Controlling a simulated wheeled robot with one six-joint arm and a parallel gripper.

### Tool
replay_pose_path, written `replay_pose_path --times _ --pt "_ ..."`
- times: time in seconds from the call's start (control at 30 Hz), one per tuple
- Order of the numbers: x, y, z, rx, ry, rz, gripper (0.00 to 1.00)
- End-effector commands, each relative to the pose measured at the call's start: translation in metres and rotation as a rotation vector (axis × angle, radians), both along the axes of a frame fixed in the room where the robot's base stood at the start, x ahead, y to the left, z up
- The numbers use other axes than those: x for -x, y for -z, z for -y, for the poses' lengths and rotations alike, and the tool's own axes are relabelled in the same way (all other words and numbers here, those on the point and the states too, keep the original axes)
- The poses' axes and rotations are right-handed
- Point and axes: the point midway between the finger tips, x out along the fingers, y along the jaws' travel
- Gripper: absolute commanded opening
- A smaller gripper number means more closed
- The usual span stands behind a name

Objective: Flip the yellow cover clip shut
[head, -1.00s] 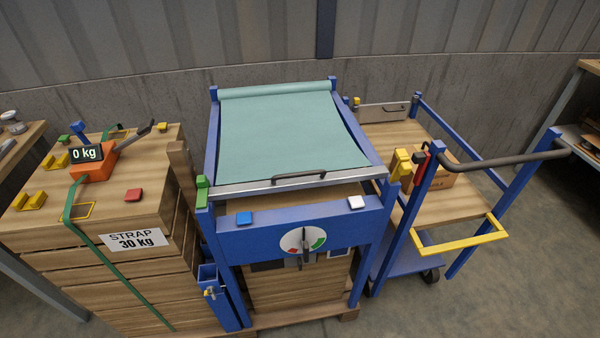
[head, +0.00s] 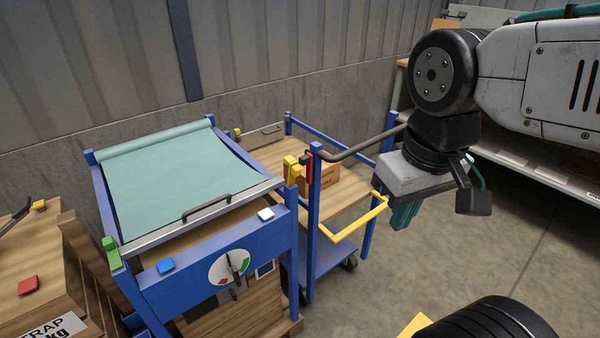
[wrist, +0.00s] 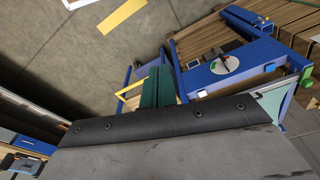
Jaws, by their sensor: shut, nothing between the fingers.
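The yellow cover clip (head: 291,170) sits at the right front corner of the blue frame (head: 200,262), beside the end of the cover's metal bar. It looks upright, but it is too small to tell exactly how its flap stands. The teal cover (head: 165,170) is spread over the frame, with a dark handle (head: 207,208) on its bar. My gripper (head: 402,216) is shut and empty, in the air right of the clip and well apart from it. Its green fingers also show in the wrist view (wrist: 157,88). I cannot make out the clip in the wrist view.
A blue trolley (head: 314,225) with a grey handle and a yellow bar (head: 362,218) stands between the frame and my gripper. A red piece (head: 309,165) and a cardboard box (head: 325,180) are near the clip. Open floor (head: 490,245) lies to the right.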

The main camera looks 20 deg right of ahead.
Motion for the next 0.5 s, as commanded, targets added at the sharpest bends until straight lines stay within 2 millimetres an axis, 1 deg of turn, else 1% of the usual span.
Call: replay_pose_path --times 0.07,0.17,0.27,0.4,0.47,0.5 --pt "-0.006 0.0 0.0 -0.002 -0.048 0.005 0.0" --pt "-0.023 0.001 -0.001 -0.002 -0.191 0.026 0.0" --pt "-0.05 0.003 -0.005 0.006 -0.42 0.068 0.0" --pt "-0.097 0.009 -0.01 0.05 -0.802 0.152 0.0" --pt "-0.117 0.012 -0.011 0.081 -0.963 0.189 0.0" --pt "-0.131 0.015 -0.011 0.107 -1.067 0.215 0.0"
